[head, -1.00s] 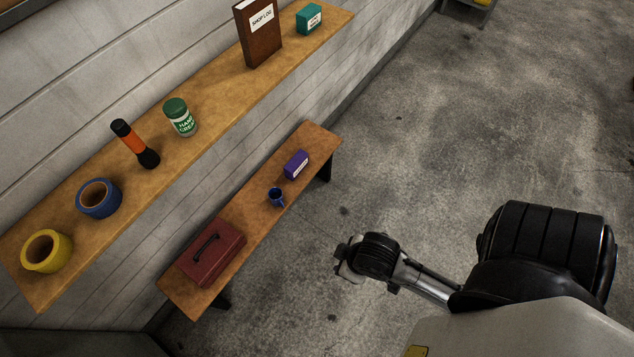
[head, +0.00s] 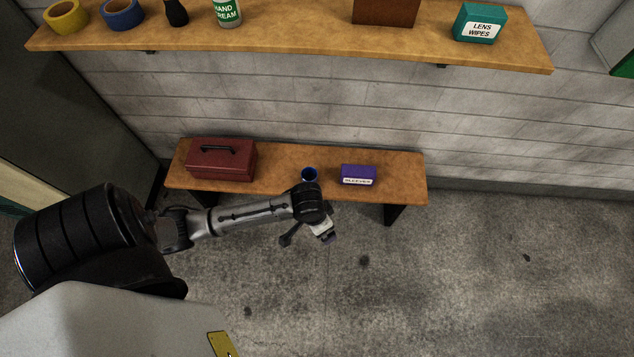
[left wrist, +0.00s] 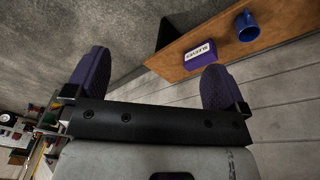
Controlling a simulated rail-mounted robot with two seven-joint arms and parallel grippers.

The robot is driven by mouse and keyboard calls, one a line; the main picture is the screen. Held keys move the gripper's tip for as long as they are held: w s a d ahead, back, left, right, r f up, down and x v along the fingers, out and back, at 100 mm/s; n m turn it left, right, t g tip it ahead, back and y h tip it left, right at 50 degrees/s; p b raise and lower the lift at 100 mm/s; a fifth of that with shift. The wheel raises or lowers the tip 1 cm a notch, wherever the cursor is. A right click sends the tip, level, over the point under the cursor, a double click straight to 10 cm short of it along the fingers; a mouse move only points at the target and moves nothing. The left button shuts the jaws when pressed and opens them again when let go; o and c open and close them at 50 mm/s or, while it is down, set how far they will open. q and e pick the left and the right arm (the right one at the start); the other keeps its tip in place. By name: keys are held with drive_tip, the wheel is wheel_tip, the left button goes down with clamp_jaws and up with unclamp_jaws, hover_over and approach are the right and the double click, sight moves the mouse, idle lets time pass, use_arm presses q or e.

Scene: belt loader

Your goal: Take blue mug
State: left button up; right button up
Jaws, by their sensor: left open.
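The blue mug (head: 309,173) stands on the low wooden bench (head: 400,186), between a dark red toolbox and a purple box. In the head view my left wrist hides its lower part. My left gripper (head: 309,238) is in front of the bench, apart from the mug, with its fingers spread and nothing between them. In the left wrist view the mug (left wrist: 246,28) shows at the upper right with its handle visible, beyond the open purple-padded fingers of the left gripper (left wrist: 154,77). My right gripper is out of view.
The red toolbox (head: 221,160) is left of the mug; the purple box (head: 358,174) is close on its right. A wall shelf (head: 300,36) above holds tape rolls, a hand cream jar and a teal box (head: 480,22). The floor (head: 480,270) in front is clear.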

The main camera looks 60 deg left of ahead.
use_arm(q)
drive_tip(key=w+a+f+n+b, duration=0.1)
drive_tip(key=w+a+f+b, duration=0.15)
drive_tip(key=f, duration=0.25)
drive_tip(key=w+a+f+b, duration=0.1)
drive_tip(key=w+f+b, duration=0.1)
drive_tip(key=f+b, duration=0.15)
drive_tip(key=n+g+y+b, duration=0.15)
drive_tip(key=n+b, duration=0.95)
drive_tip(key=b, duration=1.6)
hover_over(308, 182)
drive_tip(key=w+a, duration=0.2)
wheel_tip(308, 182, down, 16)
drive_tip(key=f, duration=0.1)
drive_tip(key=shift+h, duration=0.25)
wheel_tip(308, 182, down, 13)
drive_tip(key=b, duration=0.8)
drive_tip(key=shift+r+b, duration=0.2)
drive_tip(key=shift+b, duration=0.1)
drive_tip(key=shift+f, duration=0.25)
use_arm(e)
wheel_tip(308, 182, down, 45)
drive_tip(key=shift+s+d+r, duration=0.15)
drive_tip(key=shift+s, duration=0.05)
